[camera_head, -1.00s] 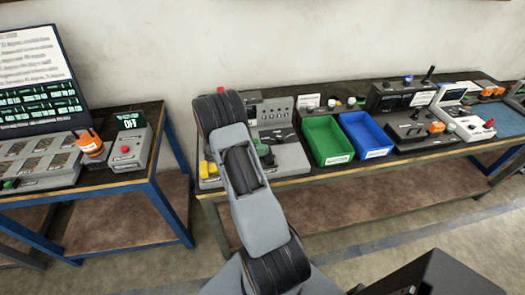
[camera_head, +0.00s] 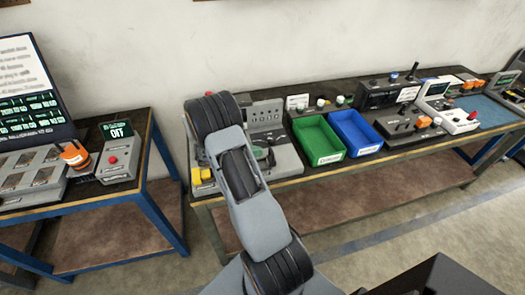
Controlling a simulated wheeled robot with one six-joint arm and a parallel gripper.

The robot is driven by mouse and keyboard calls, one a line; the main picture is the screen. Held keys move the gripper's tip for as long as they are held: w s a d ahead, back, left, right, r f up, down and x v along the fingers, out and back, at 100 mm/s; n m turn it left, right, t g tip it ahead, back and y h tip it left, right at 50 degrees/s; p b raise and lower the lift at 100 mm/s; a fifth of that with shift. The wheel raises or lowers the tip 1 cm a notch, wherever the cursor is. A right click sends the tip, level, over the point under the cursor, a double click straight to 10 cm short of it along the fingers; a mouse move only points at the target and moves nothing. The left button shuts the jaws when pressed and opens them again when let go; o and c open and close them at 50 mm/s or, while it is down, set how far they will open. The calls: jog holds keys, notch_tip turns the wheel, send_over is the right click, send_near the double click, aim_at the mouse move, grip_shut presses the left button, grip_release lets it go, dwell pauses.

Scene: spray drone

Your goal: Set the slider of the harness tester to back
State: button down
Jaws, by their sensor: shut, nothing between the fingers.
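I cannot tell for sure which device is the harness tester, since the labels are too small to read. A grey device (camera_head: 265,114) with a panel of small switches stands on the right bench, partly hidden behind my arm. A dark box (camera_head: 408,122) with a small upright lever and orange parts stands right of the bins. No slider position can be read on either. My arm rises from the bottom of the head view and covers the left end of the bench. My gripper is hidden behind the arm.
A green bin (camera_head: 318,140) and a blue bin (camera_head: 355,133) stand on the right bench (camera_head: 310,177). The left bench (camera_head: 75,203) carries a box with a red button (camera_head: 113,158) and an orange item (camera_head: 73,154). Floor shows between the benches.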

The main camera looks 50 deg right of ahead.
jog(key=b+v, duration=0.2)
jog(key=v, duration=0.8)
jog(key=shift+w+a+r+b, duration=0.15)
jog(key=shift+w+a+b, duration=0.05)
jog(key=shift+a+b, duration=0.2)
